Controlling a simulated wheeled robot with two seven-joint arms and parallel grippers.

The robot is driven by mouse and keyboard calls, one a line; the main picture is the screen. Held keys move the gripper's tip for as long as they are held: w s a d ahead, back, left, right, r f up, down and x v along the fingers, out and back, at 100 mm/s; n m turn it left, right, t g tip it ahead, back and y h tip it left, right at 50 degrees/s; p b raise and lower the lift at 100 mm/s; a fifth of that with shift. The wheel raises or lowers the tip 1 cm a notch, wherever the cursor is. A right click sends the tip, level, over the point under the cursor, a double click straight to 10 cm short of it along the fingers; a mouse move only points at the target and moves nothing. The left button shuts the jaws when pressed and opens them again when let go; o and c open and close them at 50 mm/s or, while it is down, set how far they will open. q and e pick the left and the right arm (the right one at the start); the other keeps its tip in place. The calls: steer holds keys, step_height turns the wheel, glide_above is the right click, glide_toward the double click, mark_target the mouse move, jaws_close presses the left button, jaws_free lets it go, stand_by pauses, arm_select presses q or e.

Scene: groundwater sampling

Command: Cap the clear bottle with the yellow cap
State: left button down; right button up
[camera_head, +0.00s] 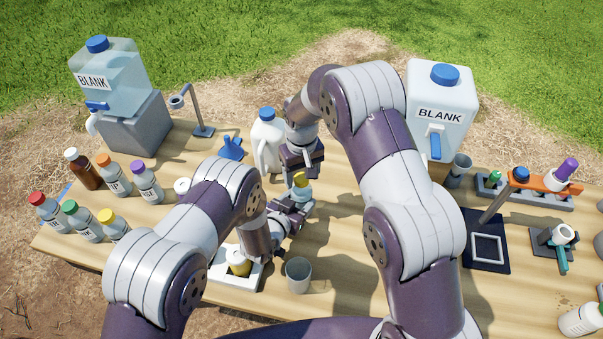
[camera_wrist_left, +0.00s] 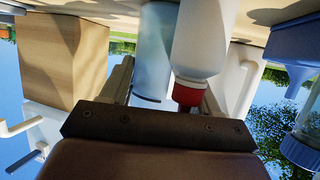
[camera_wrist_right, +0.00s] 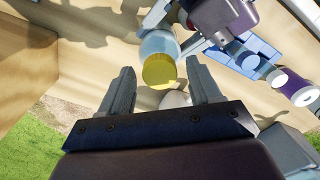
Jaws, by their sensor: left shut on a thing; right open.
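The clear bottle (camera_head: 303,193) is upright in my left gripper (camera_head: 290,205), which is shut on it. A yellow cap (camera_head: 300,179) shows at the bottle's top; I cannot tell how tightly it sits. In the right wrist view the yellow cap (camera_wrist_right: 160,71) covers the top of the pale blue clear bottle (camera_wrist_right: 158,43). My right gripper (camera_wrist_right: 160,92) is open, with the cap in line with the gap between its fingers. In the head view it is just above and behind the cap. In the left wrist view a pale cylinder (camera_wrist_left: 155,50) shows between the fingers.
Several capped bottles (camera_head: 110,227) stand at the left. A grey cup (camera_head: 298,272) and a white tray (camera_head: 222,272) are near the front edge. A white jug (camera_head: 267,145) stands behind my grippers. My right arm hides part of the table. Some table is clear right of the cup.

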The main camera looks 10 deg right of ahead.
step_height(320, 180, up, 8)
steer(key=shift+f, duration=0.25)
arm_select(q)
steer(key=shift+c, duration=0.8)
jaws_free()
arm_select(e)
steer(key=shift+f+b, duration=0.3)
steer(key=shift+f, duration=0.05)
arm_select(q)
steer(key=v, duration=1.2)
steer(key=shift+s+a, duration=0.2)
steer(key=shift+s, duration=0.1)
steer(key=shift+w+r, duration=0.1)
